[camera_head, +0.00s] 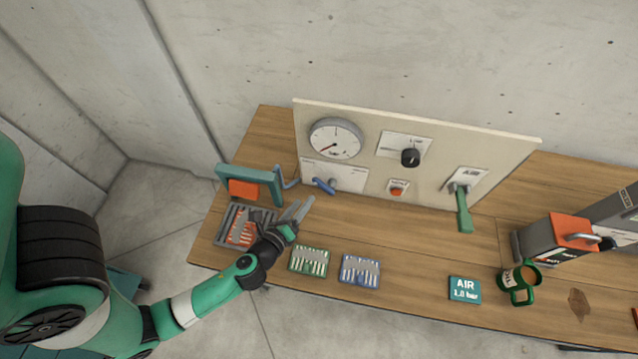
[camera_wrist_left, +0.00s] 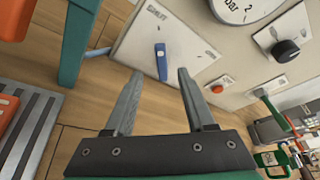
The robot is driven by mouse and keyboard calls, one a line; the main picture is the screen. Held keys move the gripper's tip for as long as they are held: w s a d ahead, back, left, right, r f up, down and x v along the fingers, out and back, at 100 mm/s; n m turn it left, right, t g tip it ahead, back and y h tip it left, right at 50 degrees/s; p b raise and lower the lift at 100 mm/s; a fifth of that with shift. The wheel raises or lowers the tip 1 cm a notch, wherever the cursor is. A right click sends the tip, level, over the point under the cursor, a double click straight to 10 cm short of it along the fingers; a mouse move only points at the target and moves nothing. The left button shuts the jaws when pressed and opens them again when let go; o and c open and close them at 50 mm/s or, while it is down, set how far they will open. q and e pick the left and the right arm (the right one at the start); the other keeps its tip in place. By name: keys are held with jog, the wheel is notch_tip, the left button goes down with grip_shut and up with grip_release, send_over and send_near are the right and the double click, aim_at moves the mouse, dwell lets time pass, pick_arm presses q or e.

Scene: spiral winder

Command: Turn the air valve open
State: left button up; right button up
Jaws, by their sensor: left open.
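The air valve is a green lever (camera_head: 463,208) on the right part of the upright panel, below an AIR label. Its handle hangs down, close to vertical. It also shows small at the right of the left wrist view (camera_wrist_left: 275,107). My left gripper (camera_head: 299,204) is open and empty in front of the panel's left end, well to the left of the green lever. In the left wrist view its fingers (camera_wrist_left: 160,74) are spread, with a blue lever (camera_wrist_left: 161,62) on the panel seen between them. My right gripper is not in view.
The panel (camera_head: 450,140) also carries a gauge (camera_head: 336,139), a black knob (camera_head: 410,157) and a red button (camera_head: 397,190). A green card holder (camera_head: 309,261), a blue one (camera_head: 360,270), an AIR 1.0 bar sign (camera_head: 465,290) and a green mug (camera_head: 519,283) stand along the table's front.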

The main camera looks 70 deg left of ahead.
aim_at(317, 184)
pick_arm(q)
jog(key=x, duration=1)
jog(key=shift+w+a, duration=0.15)
jog(key=shift+w, duration=0.15)
grip_shut()
dwell(0.8)
